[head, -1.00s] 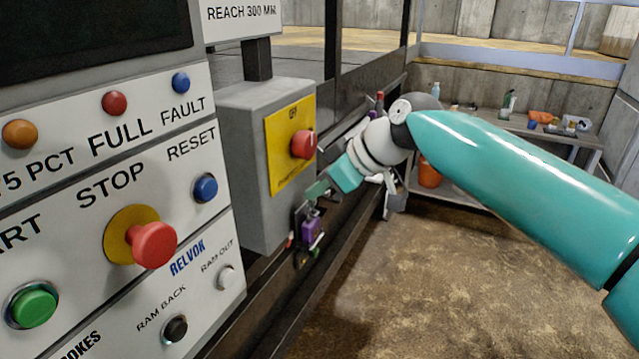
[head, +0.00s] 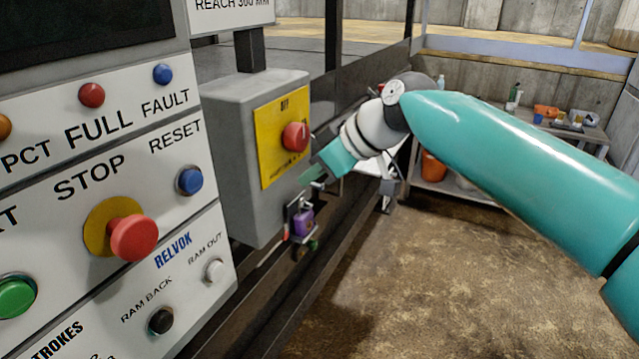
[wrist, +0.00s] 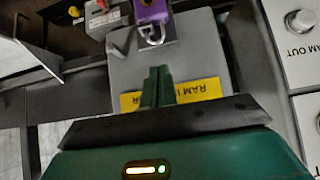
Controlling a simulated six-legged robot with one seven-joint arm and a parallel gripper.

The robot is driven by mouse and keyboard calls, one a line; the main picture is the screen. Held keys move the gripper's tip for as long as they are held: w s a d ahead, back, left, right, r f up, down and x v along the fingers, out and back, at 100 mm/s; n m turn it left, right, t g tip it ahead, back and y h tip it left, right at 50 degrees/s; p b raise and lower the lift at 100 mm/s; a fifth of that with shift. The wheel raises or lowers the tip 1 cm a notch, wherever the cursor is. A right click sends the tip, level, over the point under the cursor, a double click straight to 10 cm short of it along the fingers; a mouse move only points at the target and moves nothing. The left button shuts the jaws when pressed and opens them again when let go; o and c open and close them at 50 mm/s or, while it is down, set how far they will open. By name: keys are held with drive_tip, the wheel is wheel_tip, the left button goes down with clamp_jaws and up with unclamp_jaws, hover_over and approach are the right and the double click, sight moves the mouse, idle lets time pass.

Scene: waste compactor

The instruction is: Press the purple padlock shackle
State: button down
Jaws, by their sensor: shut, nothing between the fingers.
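In the wrist view the purple padlock body (wrist: 152,11) is at the top edge, partly cut off. Its silver shackle (wrist: 152,36) points down toward my fingertips. My gripper (head: 311,175) is above the padlock in the head view, beside the box. In the wrist view the two green fingers of my gripper (wrist: 158,72) are together and empty. Their tips are just short of the shackle, with a small gap in the picture.
The grey switch box (head: 228,165) with a red knob (head: 295,137) stands close to my gripper. The control panel (head: 100,200) is at left. The floor at right is clear; a cluttered bench (head: 470,197) stands behind.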

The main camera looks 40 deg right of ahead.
drive_tip(key=v, duration=1)
drive_tip(key=shift+r, duration=0.25)
drive_tip(key=shift+s+a, duration=0.1)
idle(0.3)
